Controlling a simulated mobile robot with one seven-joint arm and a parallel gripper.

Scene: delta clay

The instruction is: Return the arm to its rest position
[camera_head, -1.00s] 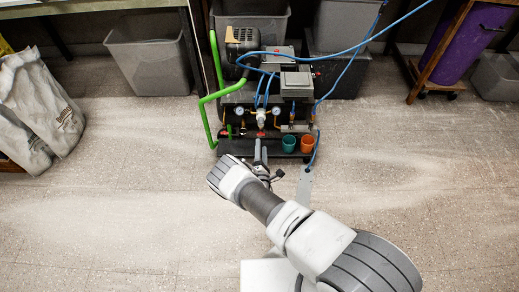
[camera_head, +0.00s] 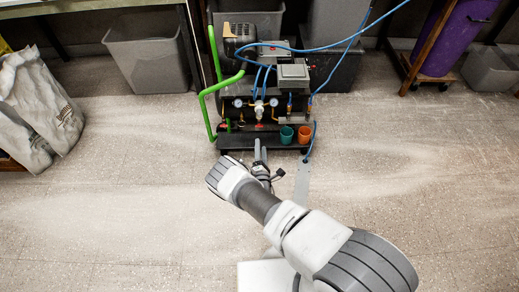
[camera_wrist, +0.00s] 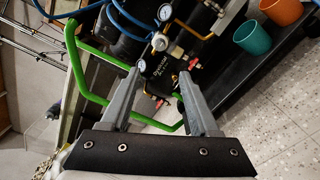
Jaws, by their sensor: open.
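My arm reaches forward from the bottom right of the head view. My gripper (camera_head: 261,155) points at the front of an air compressor (camera_head: 262,115). In the wrist view my gripper (camera_wrist: 160,88) shows two grey fingers spread apart with nothing between them. Beyond the fingers are the compressor's gauges (camera_wrist: 160,42), a red valve and the green pipe (camera_wrist: 84,80). The fingertips look close to the compressor's front, but I cannot tell the exact gap.
A teal cup (camera_head: 286,135) and an orange cup (camera_head: 304,134) stand on the compressor's base. Blue hoses (camera_head: 330,47) run up to the right. Grey bins (camera_head: 148,50) stand behind, and white sacks (camera_head: 38,105) lean at the left. The floor (camera_head: 120,215) in front is clear.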

